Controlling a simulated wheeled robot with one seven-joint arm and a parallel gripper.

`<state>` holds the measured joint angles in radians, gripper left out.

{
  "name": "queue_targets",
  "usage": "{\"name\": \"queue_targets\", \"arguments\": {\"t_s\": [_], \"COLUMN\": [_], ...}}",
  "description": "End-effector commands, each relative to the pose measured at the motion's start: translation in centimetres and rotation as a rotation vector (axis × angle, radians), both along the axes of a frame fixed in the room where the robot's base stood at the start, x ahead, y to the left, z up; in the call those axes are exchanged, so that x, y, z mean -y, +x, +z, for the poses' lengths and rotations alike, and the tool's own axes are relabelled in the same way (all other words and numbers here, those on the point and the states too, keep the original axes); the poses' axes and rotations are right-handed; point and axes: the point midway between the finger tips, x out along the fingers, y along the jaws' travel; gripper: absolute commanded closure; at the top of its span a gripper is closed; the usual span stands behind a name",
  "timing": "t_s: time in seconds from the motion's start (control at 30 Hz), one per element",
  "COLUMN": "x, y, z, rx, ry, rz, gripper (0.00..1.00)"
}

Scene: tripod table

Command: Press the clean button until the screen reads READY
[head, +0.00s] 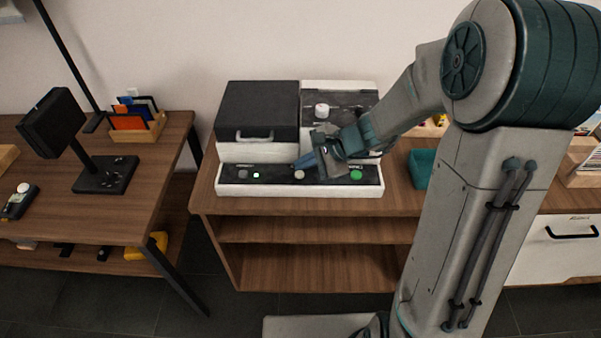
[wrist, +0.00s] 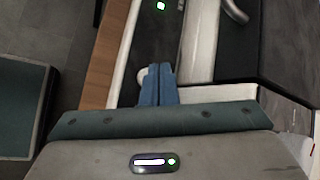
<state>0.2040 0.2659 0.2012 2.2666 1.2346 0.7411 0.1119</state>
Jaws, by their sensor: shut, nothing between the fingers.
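The white machine (head: 230,190) stands on a wooden cabinet, with a black control strip (head: 275,180) along its front. The strip carries a small lit green square (head: 256,175), a pale round button (head: 299,175) and a green round button (head: 356,175). Their labels are too small to read, and no READY text is legible. My gripper (head: 302,162) is shut and empty, its blue fingers just behind the pale button. In the wrist view the fingertips (wrist: 155,70) partly cover the pale button (wrist: 142,76); I cannot tell whether they touch it. My wrist hides part of the strip.
A black lid with a handle (head: 255,138) rises behind the strip, and a white knob (head: 322,110) stands on the right section. A teal bin (head: 422,168) is to the right. A desk (head: 160,150) with a lamp-like stand (head: 100,175) is on the left.

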Motion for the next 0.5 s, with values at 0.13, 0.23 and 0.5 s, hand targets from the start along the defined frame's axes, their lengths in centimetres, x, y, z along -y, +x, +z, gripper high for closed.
{"name": "queue_targets", "arguments": {"t_s": [0.13, 0.23, 0.5], "x": [0.01, 0.01, 0.00], "y": [0.01, 0.01, 0.01], "z": [-0.68, -0.85, -0.73], "rx": [0.001, 0.001, 0.000], "ry": [0.000, 0.000, 0.000], "rz": [0.001, 0.001, 0.000], "gripper": [1.00, 1.00, 1.00]}}
